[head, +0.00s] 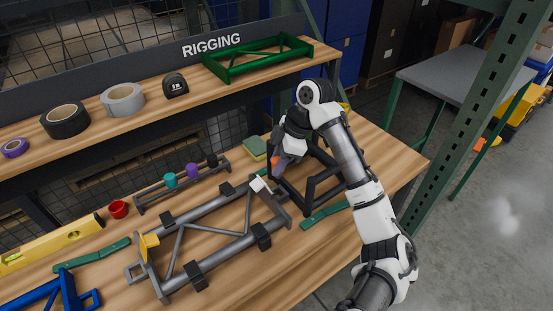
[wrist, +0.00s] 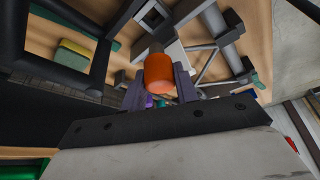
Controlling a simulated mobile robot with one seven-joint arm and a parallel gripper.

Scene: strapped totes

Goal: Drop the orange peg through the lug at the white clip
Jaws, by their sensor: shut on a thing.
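My gripper (head: 277,166) is shut on the orange peg (wrist: 162,78), which sits between its two fingers in the wrist view. In the head view only a small orange part of the peg (head: 275,160) shows. The white clip (head: 258,184) is at the far right corner of the grey tube frame (head: 222,228), and my gripper is above and slightly right of it. A square hollow lug (wrist: 152,17) shows just beyond the peg in the wrist view. The peg appears apart from the lug; its far end is hidden.
A yellow clip (head: 149,241) marks the frame's left end. A black frame (head: 322,187) stands close on the right. Behind is a rack (head: 152,201) with teal, purple and black pegs. Black clamps hold the grey frame.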

